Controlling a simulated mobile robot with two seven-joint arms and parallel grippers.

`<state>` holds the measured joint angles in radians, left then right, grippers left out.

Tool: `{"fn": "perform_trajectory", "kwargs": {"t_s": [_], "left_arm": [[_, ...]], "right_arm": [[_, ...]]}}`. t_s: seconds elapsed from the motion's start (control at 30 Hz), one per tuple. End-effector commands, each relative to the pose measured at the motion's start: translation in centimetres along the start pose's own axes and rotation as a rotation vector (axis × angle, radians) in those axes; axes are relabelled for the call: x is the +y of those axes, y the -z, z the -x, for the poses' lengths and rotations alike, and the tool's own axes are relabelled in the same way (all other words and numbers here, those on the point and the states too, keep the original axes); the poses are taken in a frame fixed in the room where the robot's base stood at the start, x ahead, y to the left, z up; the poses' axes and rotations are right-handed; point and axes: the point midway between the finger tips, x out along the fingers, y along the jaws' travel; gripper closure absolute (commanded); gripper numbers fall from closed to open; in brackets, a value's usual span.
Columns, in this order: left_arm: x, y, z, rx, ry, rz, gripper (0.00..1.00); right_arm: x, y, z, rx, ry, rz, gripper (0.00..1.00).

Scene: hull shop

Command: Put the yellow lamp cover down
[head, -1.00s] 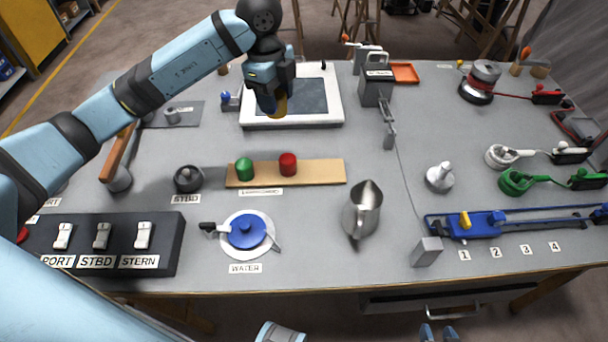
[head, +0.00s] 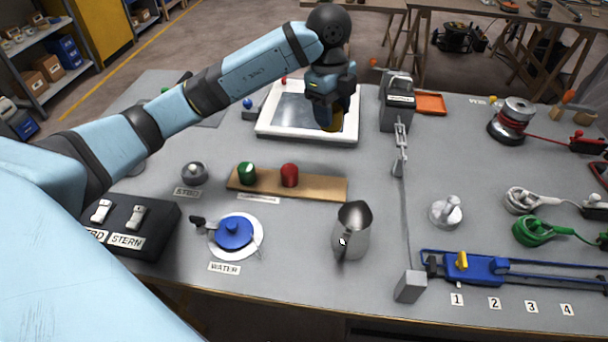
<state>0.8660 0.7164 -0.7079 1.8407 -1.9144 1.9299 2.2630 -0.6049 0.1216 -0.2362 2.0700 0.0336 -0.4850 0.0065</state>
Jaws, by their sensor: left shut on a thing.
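My left gripper (head: 331,108) points down over the right part of the white-framed tray (head: 272,133) at the back of the table. It is shut on the yellow lamp cover (head: 330,120), of which only a small part shows between and below the dark fingers. I cannot tell whether the cover touches the tray's grey surface. A green lamp cover (head: 246,173) and a red one (head: 290,175) stand on a wooden strip (head: 325,187) nearer the front. My right gripper is not in view.
A metal jug (head: 352,232) stands front centre. A blue-lidded white item (head: 234,234) sits by the WATER label. A grey box (head: 397,103) with a chain stands right of the tray, beside an orange tray (head: 430,103). The wooden strip's right part is bare.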

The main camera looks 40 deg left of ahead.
Motion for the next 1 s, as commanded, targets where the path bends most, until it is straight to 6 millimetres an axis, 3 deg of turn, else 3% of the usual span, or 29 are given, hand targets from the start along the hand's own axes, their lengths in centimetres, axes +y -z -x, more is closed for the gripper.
{"fn": "perform_trajectory", "kwargs": {"t_s": [0.5,0.83,1.0], "left_arm": [[0.1,-1.5,-12.8,0.001,-0.004,0.002,0.75],[0.1,-1.9,-15.9,0.0,-0.002,0.001,0.75],[0.1,-2.2,-18.5,0.0,-0.003,0.0,0.75]], "right_arm": [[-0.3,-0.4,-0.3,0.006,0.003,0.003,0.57],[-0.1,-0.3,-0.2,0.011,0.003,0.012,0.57],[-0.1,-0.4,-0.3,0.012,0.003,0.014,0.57]]}}
